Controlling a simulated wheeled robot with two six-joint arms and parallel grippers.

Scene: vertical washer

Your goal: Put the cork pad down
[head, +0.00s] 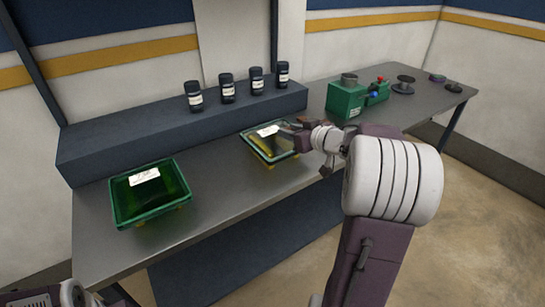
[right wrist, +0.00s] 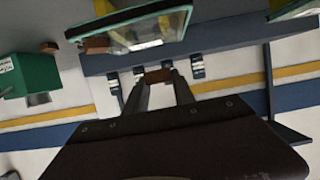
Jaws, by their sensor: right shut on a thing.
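A small brown cork pad (right wrist: 157,76) sits between the two fingertips of my right gripper in the right wrist view. The right gripper (right wrist: 160,80) is shut on it. In the head view the right gripper (head: 296,129) is at the right edge of the middle glass-topped green tray (head: 284,156), and the pad is too small to make out clearly there. The left arm shows only in part at the lower left corner of the head view, and its jaws cannot be made out.
Another green tray (head: 125,219) sits on the left of the grey bench (head: 225,190). Several dark labelled jars (head: 227,88) stand on the raised shelf (head: 130,130) behind. A green machine (head: 345,101) stands to the right. Brown blocks (right wrist: 95,45) also show near the tray.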

